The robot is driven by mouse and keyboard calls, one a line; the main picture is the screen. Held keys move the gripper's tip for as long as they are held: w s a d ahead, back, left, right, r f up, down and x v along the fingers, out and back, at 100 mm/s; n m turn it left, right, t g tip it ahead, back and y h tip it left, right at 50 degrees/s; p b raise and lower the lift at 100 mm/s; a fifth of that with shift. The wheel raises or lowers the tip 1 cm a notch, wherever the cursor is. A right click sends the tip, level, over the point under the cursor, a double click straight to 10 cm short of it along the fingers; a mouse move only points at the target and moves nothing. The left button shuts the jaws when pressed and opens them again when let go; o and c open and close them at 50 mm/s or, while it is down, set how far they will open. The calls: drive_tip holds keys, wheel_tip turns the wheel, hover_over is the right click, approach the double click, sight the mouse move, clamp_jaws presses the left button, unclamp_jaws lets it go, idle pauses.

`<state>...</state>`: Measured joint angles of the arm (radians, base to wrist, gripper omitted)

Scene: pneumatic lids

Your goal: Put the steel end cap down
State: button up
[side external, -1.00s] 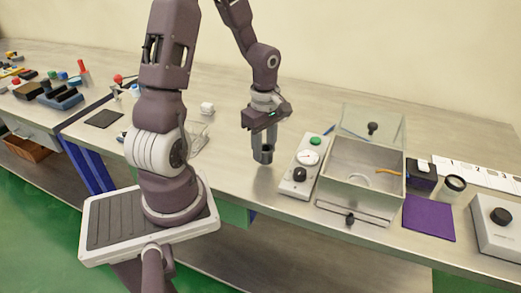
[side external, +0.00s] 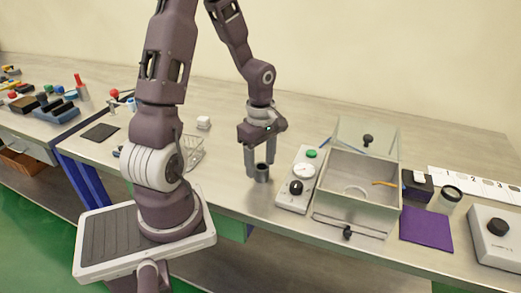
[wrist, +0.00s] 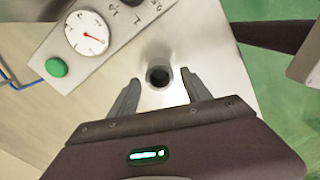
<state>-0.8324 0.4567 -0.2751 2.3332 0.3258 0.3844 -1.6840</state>
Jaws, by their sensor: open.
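The steel end cap (side external: 262,174) is a small grey cup with a dark open top. It stands upright on the steel bench top, left of the gauge box. My gripper (side external: 260,164) points straight down over it, with its fingers spread to either side of the cap. In the wrist view the cap (wrist: 158,77) shows as a dark round opening between the two fingertips (wrist: 160,80), with a gap on each side. My gripper is open and does not grip the cap.
The gauge box (side external: 300,180) with a green button and black knob stands close to the right. Beyond it are a clear-lidded chamber (side external: 340,208), a purple mat (side external: 426,230) and a numbered strip (side external: 475,184). A wire basket (side external: 192,152) lies left. The bench around the cap is clear.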

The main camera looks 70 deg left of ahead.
wheel_tip(320, 180, up, 10)
drive_tip(key=s+d+r+m+t, duration=0.2)
drive_tip(key=s+d+r+m, duration=0.2)
drive_tip(key=d+m, duration=0.4)
drive_tip(key=s+d+r+m+t, duration=0.3)
drive_tip(key=s+d+r+m, duration=0.2)
drive_tip(key=m, duration=0.9)
drive_tip(key=d+r, duration=0.1)
drive_tip(key=d, duration=0.2)
drive_tip(key=shift+s+d+m+t, duration=0.25)
drive_tip(key=shift+s+m+t, duration=0.05)
drive_tip(key=shift+r, duration=0.1)
